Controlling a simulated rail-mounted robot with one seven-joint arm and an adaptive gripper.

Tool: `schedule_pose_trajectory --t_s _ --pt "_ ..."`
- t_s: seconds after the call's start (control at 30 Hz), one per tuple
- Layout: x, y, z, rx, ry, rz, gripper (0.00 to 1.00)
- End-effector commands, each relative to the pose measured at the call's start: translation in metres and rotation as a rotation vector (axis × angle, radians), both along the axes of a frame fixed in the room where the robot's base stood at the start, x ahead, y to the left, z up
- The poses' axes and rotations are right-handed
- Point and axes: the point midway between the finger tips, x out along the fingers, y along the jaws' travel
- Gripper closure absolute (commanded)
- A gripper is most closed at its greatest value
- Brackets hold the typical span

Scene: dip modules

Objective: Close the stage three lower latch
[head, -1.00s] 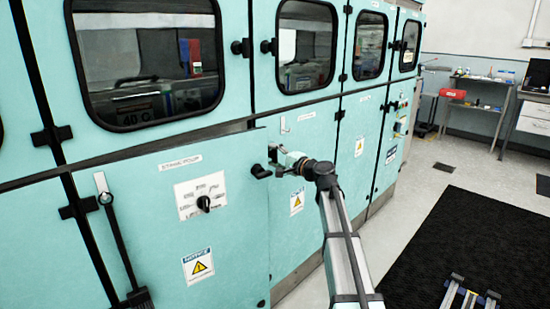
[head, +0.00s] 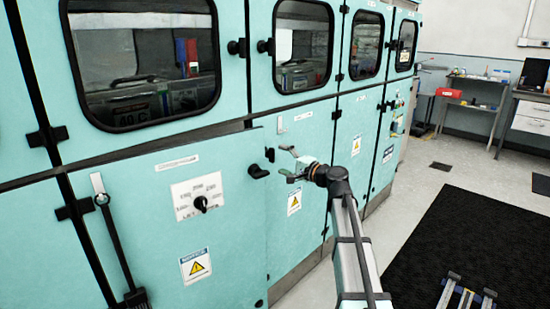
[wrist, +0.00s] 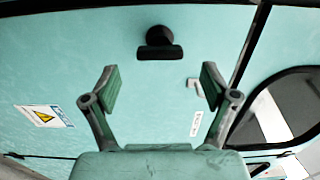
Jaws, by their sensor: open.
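Two black latches sit close together at the seam between two lower teal doors in the head view. One is a vertical latch (head: 269,155) at the left edge of the right-hand door. The other (head: 257,172) sticks out sideways at the right edge of the left-hand door. The door labels are too blurred to tell which is stage three. My gripper (head: 285,162) is open and empty, just right of the latches. In the wrist view, my gripper (wrist: 160,84) has its fingers spread, with a black latch (wrist: 160,50) ahead between them, apart from both.
The left-hand lower door carries a dial plate (head: 197,197) and a warning sticker (head: 195,265). A small light handle (head: 281,124) is on the panel above my gripper. Windowed upper doors (head: 305,45) run above. Open floor with a black mat (head: 480,230) lies to the right.

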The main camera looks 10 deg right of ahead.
Motion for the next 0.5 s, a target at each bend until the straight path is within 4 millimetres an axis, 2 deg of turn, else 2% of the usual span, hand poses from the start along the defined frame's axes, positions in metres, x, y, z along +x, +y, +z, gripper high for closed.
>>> schedule_pose_trajectory --t_s 0.03,0.2,0.5 --pt "-0.012 -0.006 0.000 0.000 0.000 -0.001 0.15" --pt "-0.034 -0.023 0.000 -0.001 -0.001 -0.001 0.15" --pt "-0.050 -0.035 0.001 -0.001 -0.001 0.001 0.15"
